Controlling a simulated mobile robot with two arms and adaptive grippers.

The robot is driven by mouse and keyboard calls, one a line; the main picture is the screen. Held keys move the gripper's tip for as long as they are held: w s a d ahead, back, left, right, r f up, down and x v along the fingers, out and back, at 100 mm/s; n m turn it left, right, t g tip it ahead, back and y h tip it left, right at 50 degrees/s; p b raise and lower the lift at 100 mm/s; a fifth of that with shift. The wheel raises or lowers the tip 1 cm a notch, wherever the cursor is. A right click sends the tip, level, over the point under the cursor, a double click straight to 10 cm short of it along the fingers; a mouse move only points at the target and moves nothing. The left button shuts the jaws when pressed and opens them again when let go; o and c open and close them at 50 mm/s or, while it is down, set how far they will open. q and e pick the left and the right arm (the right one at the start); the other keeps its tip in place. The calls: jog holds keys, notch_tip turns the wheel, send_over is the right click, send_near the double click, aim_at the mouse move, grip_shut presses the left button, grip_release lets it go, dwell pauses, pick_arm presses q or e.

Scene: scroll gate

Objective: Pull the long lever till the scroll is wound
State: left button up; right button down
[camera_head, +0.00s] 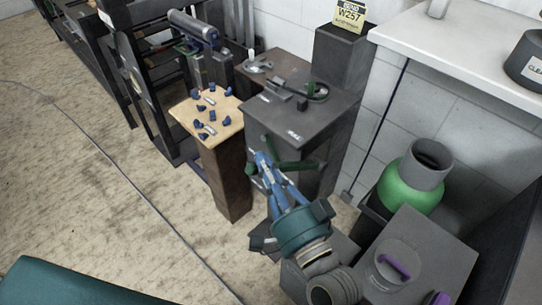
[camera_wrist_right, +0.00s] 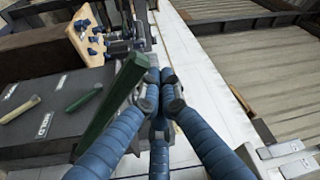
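A dark green lever bar (camera_head: 290,167) sticks out at the front of the grey pedestal. In the right wrist view a long green bar (camera_wrist_right: 112,110) runs slantwise just left of the fingers. My right gripper (camera_head: 264,160) has blue fingers that reach up to the bar. In the wrist view its fingertips (camera_wrist_right: 160,90) are drawn close together, beside the bar. I see no clear grip around it. A grey roller (camera_head: 193,28) lies across the top of a dark frame at the back; whether it is the scroll I cannot tell. My left gripper is not in view.
A wooden-topped stand (camera_head: 207,117) with several small blue pieces stands left of the grey pedestal (camera_head: 300,112). A green and grey vessel (camera_head: 411,181) and a dark box (camera_head: 425,250) with purple handles are at the right.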

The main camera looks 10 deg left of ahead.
jog(key=shift+s+a+f, duration=0.2)
jog(key=shift+a+f, duration=0.05)
jog(key=shift+f, duration=0.15)
jog(key=r+v, duration=0.1)
jog(key=v, duration=1.1)
jog(key=shift+d+f, duration=0.15)
jog(key=shift+d, duration=0.1)
jog(key=shift+w, duration=0.2)
dwell(0.4)
